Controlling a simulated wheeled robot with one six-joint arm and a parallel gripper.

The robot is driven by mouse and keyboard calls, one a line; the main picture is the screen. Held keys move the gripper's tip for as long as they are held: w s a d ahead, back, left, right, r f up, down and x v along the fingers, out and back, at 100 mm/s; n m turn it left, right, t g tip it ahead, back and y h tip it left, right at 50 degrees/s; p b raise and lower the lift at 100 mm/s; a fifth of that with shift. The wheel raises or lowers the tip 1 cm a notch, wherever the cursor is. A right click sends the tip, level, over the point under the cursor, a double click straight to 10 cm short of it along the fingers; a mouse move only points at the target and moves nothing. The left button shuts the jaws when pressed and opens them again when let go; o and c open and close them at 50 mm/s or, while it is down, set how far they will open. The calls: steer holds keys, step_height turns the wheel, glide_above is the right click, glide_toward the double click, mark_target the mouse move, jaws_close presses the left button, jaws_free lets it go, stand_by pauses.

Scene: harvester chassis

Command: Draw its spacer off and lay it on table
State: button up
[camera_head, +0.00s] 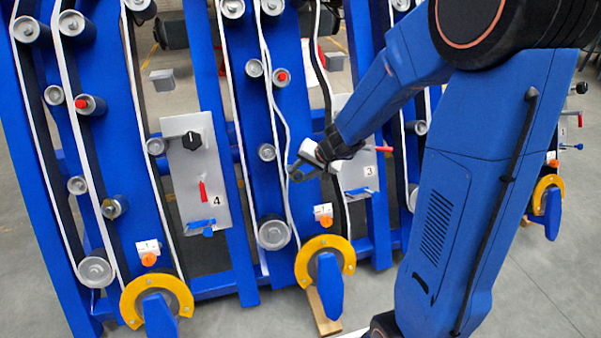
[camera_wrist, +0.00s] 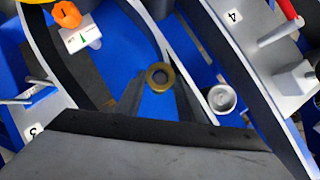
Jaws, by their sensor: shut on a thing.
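My gripper (camera_head: 300,172) is in front of the middle blue chassis panel, beside the panel marked 3. In the wrist view its two dark fingers (camera_wrist: 158,88) are closed on a small brass-coloured ring, the spacer (camera_wrist: 152,84). The spacer's centre looks grey. I cannot tell whether a pin is still inside it or whether it is clear of the chassis. In the head view the spacer is too small to make out at the fingertips. No table is clearly in view.
Pale belts run over grey rollers (camera_head: 273,234) close to my gripper. Grey control panels marked 4 (camera_head: 196,165) and 3 (camera_head: 362,165) carry red levers. Yellow guards (camera_head: 325,245) with blue handles stick out low down. Open grey floor (camera_head: 535,285) lies at right.

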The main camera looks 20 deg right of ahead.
steer(key=shift+s+r, duration=0.4)
steer(key=shift+s, duration=0.3)
steer(key=shift+s+r, duration=0.35)
steer(key=shift+s, duration=0.3)
